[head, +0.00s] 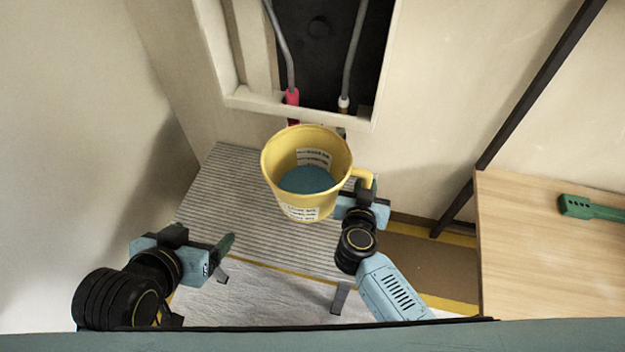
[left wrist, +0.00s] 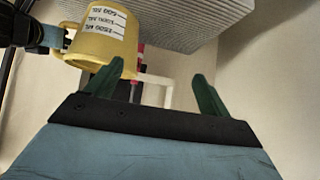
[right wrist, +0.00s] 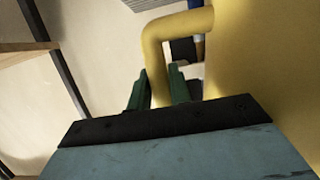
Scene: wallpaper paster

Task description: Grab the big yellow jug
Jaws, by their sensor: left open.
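The big yellow jug (head: 307,205) is upright in the middle of the head view, with blue-grey material inside and a white measuring label. It also shows upper left in the left wrist view (left wrist: 103,45), and its wall fills the right side of the right wrist view (right wrist: 260,60). My right gripper (head: 362,190) is at the jug's handle (right wrist: 165,35). Its green fingers lie on both sides of the handle, shut on it. My left gripper (head: 222,258) is open and empty, lower left of the jug. I cannot tell whether the jug touches the surface below.
A grey striped platform (head: 225,190) lies under and behind the jug. A wall opening with two hoses (head: 290,70) is at the back. A wooden table (head: 540,240) with a green tool (head: 590,208) stands at right. A dark slanted bar (head: 530,90) rises beside it.

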